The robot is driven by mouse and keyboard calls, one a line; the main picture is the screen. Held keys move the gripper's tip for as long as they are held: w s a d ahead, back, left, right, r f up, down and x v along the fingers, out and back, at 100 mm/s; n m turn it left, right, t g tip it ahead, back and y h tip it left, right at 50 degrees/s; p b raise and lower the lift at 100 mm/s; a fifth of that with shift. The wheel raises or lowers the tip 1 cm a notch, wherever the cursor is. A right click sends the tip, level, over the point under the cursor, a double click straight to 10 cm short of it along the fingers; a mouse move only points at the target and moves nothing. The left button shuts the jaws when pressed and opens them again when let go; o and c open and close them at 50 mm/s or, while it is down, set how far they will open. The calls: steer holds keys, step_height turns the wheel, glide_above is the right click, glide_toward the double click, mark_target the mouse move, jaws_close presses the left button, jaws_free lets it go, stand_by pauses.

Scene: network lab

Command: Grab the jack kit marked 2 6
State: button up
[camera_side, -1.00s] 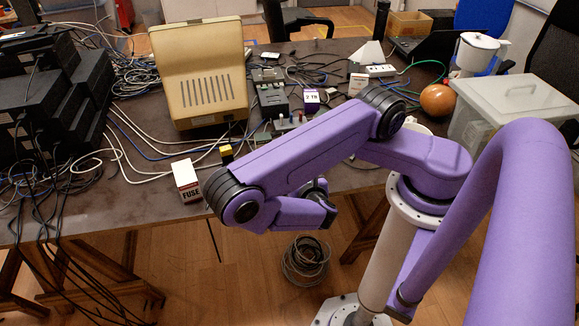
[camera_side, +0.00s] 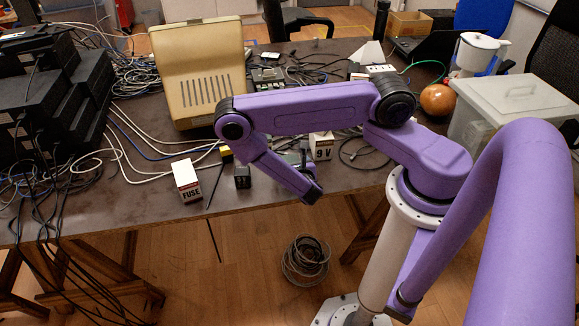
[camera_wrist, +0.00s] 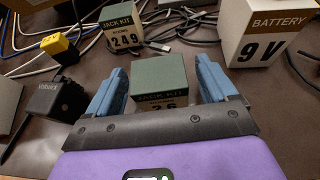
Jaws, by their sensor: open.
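In the wrist view the jack kit marked 2 6 (camera_wrist: 161,81) is a small box with a dark green top and a pale front; its label is partly cut off by my gripper's front edge. My gripper (camera_wrist: 161,72) is open, with one blue finger on each side of this box. Gaps show between the fingers and the box. Another jack kit, marked 2 4 9 (camera_wrist: 122,29), stands behind it to the left. In the side view my arm hides the marked 2 6 box, and I cannot make out the fingers clearly.
A 9 V battery box (camera_wrist: 264,34) stands behind right. A black adapter (camera_wrist: 57,98) and a yellow plug (camera_wrist: 60,47) are at the left. Cables lie behind. In the side view a fuse box (camera_side: 187,181) stands near the table's front edge, with a beige case (camera_side: 200,75) behind.

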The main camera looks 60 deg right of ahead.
mark_target(289, 159)
steer(key=shift+w+d+f, duration=0.1)
steer(key=shift+w, duration=0.05)
steer(key=c, duration=1.1)
steer(key=shift+r, duration=5)
